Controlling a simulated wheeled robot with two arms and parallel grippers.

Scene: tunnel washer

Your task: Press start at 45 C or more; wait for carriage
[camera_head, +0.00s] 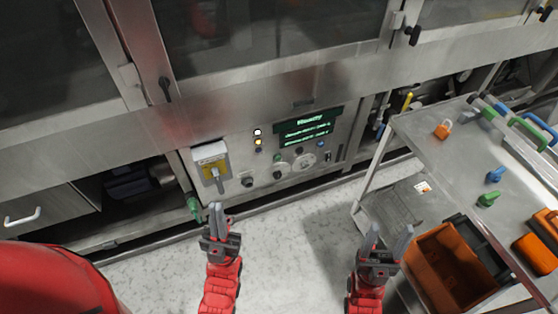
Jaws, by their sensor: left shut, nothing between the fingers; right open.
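The control panel (263,166) is on the washer's lower front, at the centre of the head view. Its dark display (305,130) is lit with green text; a heading and smaller lines show, but I cannot read a temperature. White and yellow round lights or buttons (258,142) sit left of the display. Several dark knobs or buttons sit below it; I cannot tell which is start. No carriage can be made out. My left gripper (216,208) is shut and empty, below and in front of the panel's left part, apart from it.
Open floor (310,235) lies between my grippers.

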